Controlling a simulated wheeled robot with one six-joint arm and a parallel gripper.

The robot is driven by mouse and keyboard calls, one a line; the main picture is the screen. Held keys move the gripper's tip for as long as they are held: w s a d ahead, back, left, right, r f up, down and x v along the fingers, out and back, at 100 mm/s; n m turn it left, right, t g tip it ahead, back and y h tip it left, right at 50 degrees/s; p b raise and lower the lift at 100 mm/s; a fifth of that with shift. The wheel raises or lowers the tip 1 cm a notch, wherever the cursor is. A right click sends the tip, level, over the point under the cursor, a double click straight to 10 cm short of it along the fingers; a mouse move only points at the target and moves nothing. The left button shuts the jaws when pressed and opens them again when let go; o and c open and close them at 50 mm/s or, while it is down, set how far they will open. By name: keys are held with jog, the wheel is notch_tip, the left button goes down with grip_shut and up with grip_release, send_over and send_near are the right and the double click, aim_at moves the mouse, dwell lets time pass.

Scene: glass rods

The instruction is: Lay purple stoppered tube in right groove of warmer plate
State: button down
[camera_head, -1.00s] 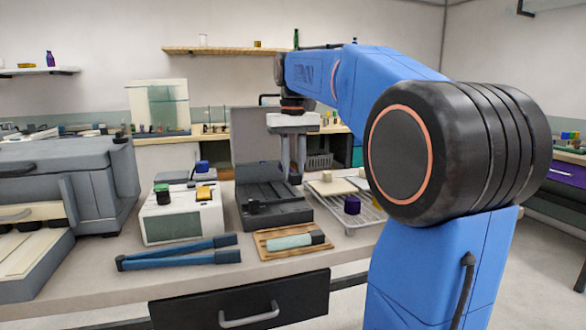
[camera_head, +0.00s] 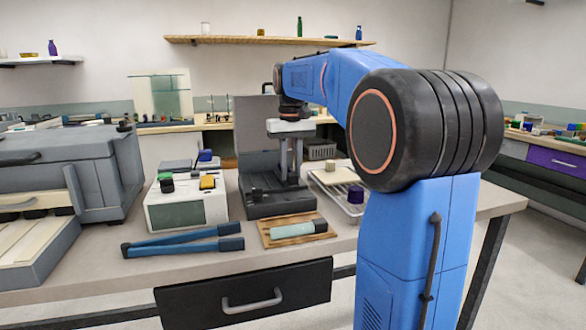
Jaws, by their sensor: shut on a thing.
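My gripper (camera_head: 291,180) points down over the right part of a dark grey device with a raised back panel (camera_head: 258,206), which looks like the warmer plate. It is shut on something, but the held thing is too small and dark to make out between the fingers. I cannot tell whether it touches the plate, and the grooves are not clear from here. No purple stoppered tube is clearly visible.
A wooden board (camera_head: 271,243) with a pale tube (camera_head: 292,230) lies in front of the device. Blue-handled tongs (camera_head: 185,243) and a white box (camera_head: 184,210) are at the left. The wire rack (camera_head: 338,200) with pale blocks stands at the right, partly behind my arm.

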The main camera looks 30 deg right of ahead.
jog(key=shift+w+d+f, duration=0.15)
jog(key=shift+w, duration=0.4)
jog(key=shift+w+d+f, duration=0.15)
jog(key=shift+w+d, duration=0.05)
jog(key=shift+w, duration=0.35)
jog(key=shift+w+d+f, duration=0.15)
jog(key=shift+w, duration=0.4)
jog(key=shift+f, duration=0.25)
jog(key=c, duration=1.4)
grip_release()
jog(key=shift+c, duration=0.2)
jog(key=shift+r, duration=0.1)
